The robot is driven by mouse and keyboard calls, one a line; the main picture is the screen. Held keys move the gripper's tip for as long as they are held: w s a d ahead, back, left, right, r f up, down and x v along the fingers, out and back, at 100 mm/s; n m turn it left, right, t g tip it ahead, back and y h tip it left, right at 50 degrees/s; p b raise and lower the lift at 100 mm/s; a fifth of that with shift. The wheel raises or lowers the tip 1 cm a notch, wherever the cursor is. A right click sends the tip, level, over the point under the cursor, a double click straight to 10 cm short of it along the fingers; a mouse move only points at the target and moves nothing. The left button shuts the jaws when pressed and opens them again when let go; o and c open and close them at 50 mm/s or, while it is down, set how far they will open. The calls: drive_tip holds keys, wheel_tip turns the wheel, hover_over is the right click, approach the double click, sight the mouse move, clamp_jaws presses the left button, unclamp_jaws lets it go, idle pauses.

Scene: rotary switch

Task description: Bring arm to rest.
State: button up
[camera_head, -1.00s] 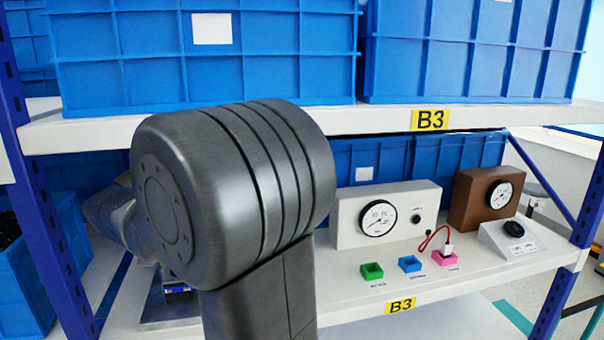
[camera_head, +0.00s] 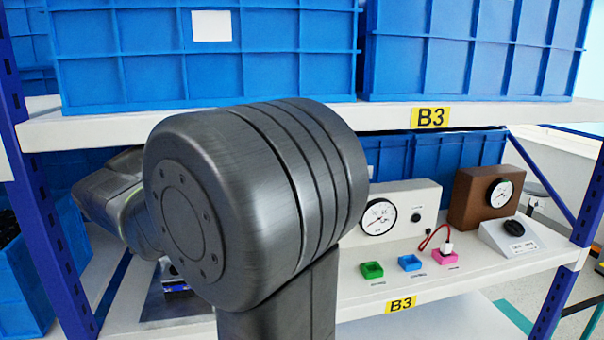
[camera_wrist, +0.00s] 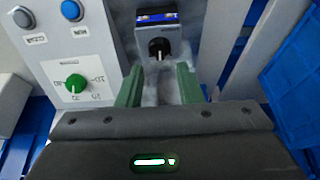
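My gripper (camera_wrist: 159,80) shows in the wrist view with its two green fingers apart and nothing between them. Beyond the fingertips is a black rotary knob (camera_wrist: 159,48) on a grey unit with a small blue-lit display (camera_wrist: 157,17). The knob appears apart from the fingers. In the head view my large dark arm joint fills the middle and hides part of the lower shelf; my gripper itself is not visible there.
A light panel left in the wrist view carries a green knob (camera_wrist: 75,83), a blue button (camera_wrist: 71,10) and a grey button (camera_wrist: 23,16). Blue bins (camera_head: 205,60) stand on the upper shelf (camera_head: 400,117). Gauges (camera_head: 378,217) and coloured sockets (camera_head: 409,262) occupy the lower shelf's right.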

drive_tip(key=s+d+b, duration=0.2)
drive_tip(key=s+d, duration=0.1)
drive_tip(key=s, duration=0.8)
drive_tip(key=w+a+f+p, duration=0.1)
drive_tip(key=w, duration=0.3)
drive_tip(key=w+a+f+p, duration=0.1)
drive_tip(key=w, duration=0.3)
drive_tip(key=w+a+f+p, duration=0.1)
drive_tip(key=w+f, duration=0.1)
drive_tip(key=w, duration=0.3)
drive_tip(key=shift+a, duration=0.2)
drive_tip(key=shift+w+f, duration=0.15)
drive_tip(key=shift+f, duration=0.15)
drive_tip(key=shift+n+p, duration=0.45)
drive_tip(key=shift+n, duration=0.05)
drive_tip(key=shift+d+n+y+p, duration=0.15)
drive_tip(key=shift+n+y+p, duration=0.25)
drive_tip(key=shift+n, duration=0.2)
drive_tip(key=shift+r+n+y+p, duration=0.1)
drive_tip(key=shift+n+y+p, duration=0.45)
drive_tip(key=shift+n, duration=0.65)
drive_tip(key=s+d+r+b, duration=0.3)
drive_tip(key=s+d+r, duration=0.1)
drive_tip(key=s+d, duration=0.3)
drive_tip(key=shift+s+r+g+b, duration=0.15)
drive_tip(key=shift+s+g+b, duration=0.2)
drive_tip(key=shift+s, duration=0.85)
